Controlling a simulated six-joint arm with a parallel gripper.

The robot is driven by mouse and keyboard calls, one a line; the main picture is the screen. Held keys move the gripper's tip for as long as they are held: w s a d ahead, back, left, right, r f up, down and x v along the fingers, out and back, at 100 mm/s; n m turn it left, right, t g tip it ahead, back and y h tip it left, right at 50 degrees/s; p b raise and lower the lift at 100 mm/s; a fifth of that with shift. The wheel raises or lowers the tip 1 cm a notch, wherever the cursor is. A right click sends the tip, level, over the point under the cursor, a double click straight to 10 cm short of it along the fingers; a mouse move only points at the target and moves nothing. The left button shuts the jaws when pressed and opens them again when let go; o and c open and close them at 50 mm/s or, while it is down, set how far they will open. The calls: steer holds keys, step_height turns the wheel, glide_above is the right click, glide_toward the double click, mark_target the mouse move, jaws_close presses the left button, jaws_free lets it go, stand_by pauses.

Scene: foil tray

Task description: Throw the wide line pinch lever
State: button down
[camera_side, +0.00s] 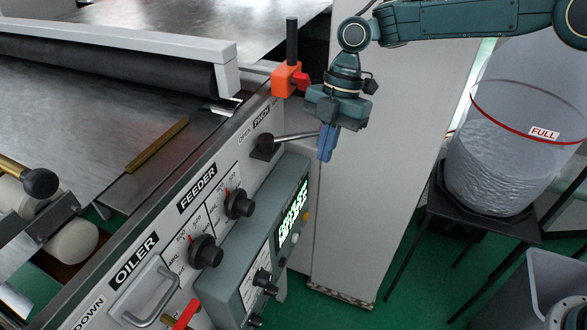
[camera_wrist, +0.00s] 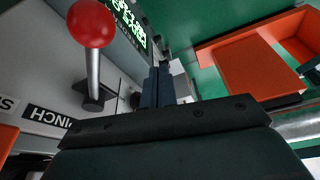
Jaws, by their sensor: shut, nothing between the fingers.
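The pinch lever (camera_side: 294,136) is a metal rod on a black pivot base (camera_side: 264,147), under the OPEN and PINCH labels (camera_side: 254,126). In the side view the rod points right, and its knob is hidden behind my gripper. In the wrist view the lever's red ball knob (camera_wrist: 90,23) shows at upper left, on its rod above the black base (camera_wrist: 92,96). My gripper (camera_side: 325,146) points down with its blue fingers shut and empty. In the wrist view the fingertips (camera_wrist: 160,70) are right of the knob, with a visible gap between them.
A grey control box (camera_side: 262,255) with a green display stands below the lever. An orange block (camera_side: 287,79) with a black upright handle sits above it. FEEDER knobs (camera_side: 239,204) line the panel. A FULL-marked bag (camera_side: 500,160) stands right. Orange trays (camera_wrist: 250,68) show in the wrist view.

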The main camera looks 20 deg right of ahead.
steer(key=shift+w+d+n, duration=0.25)
steer(key=shift+w+d, duration=0.25)
steer(key=shift+w, duration=0.35)
steer(key=shift+w+d+n, duration=0.25)
steer(key=shift+w+d, duration=0.25)
steer(key=shift+w, duration=0.35)
steer(key=shift+s, duration=0.1)
